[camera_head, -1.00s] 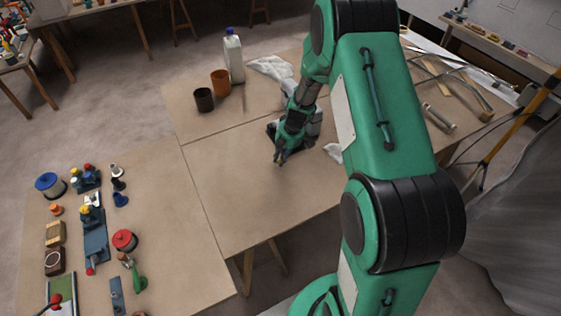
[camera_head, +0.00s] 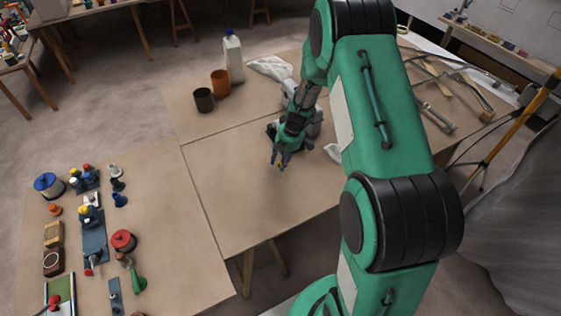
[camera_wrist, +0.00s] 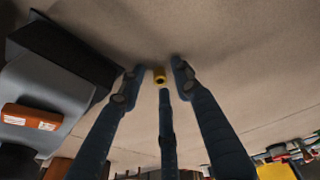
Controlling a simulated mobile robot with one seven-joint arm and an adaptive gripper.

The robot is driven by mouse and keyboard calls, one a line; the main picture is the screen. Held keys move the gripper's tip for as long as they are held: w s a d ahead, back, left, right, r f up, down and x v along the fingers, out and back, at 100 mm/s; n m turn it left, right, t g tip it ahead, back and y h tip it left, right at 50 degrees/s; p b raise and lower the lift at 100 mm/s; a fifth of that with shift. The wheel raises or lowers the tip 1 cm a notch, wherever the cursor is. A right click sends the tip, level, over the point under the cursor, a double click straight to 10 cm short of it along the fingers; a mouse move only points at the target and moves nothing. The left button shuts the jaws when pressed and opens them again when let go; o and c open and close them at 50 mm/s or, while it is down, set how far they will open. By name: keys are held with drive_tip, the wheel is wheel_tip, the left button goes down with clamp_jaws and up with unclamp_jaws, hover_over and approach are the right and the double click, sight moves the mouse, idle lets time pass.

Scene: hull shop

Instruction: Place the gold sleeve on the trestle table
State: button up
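The gold sleeve (camera_wrist: 160,74) is a small yellow ring-like piece between my fingertips in the wrist view. It appears to rest on the brown trestle table (camera_head: 235,190). My gripper (camera_wrist: 157,78) has three dark blue fingers, spread apart around the sleeve, with visible gaps at the left and right fingers. The middle finger's tip overlaps the sleeve's near edge, and I cannot tell whether it touches. In the head view my gripper (camera_head: 279,164) points down low over the table; the sleeve is barely a speck there.
A grey tool with a black base (camera_wrist: 60,50) and orange label lies close left in the wrist view. A brown cup (camera_head: 220,83), dark cup (camera_head: 204,100) and white bottle (camera_head: 234,57) stand farther back. The table's front centre is clear.

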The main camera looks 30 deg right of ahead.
drive_tip(key=shift+r, duration=0.15)
drive_tip(key=p+v, duration=0.2)
drive_tip(key=v, duration=1)
drive_tip(key=shift+a+r, duration=0.1)
idle(0.5)
drive_tip(key=s+a+r+m+t, duration=0.1)
drive_tip(key=s+a+r+m, duration=0.25)
drive_tip(key=r, duration=0.45)
drive_tip(key=s+a+r+m+h, duration=0.15)
drive_tip(key=s+a+r, duration=0.25)
drive_tip(key=r, duration=0.5)
drive_tip(key=s+a+r+m+t, duration=0.1)
drive_tip(key=s+a+r+m, duration=0.25)
drive_tip(key=r, duration=0.45)
drive_tip(key=s+a+r+m, duration=0.2)
drive_tip(key=s+r+m, duration=0.1)
drive_tip(key=s, duration=0.4)
drive_tip(key=s+a+r+m+t, duration=0.1)
drive_tip(key=s+a+r+m, duration=0.1)
drive_tip(key=s, duration=0.5)
drive_tip(key=s+a+r+m+t, duration=0.1)
drive_tip(key=s+a+r+m, duration=0.2)
drive_tip(key=s, duration=0.4)
drive_tip(key=shift+s+r+m+h, duration=0.45)
drive_tip(key=shift+r+m, duration=0.1)
drive_tip(key=shift+r, duration=0.35)
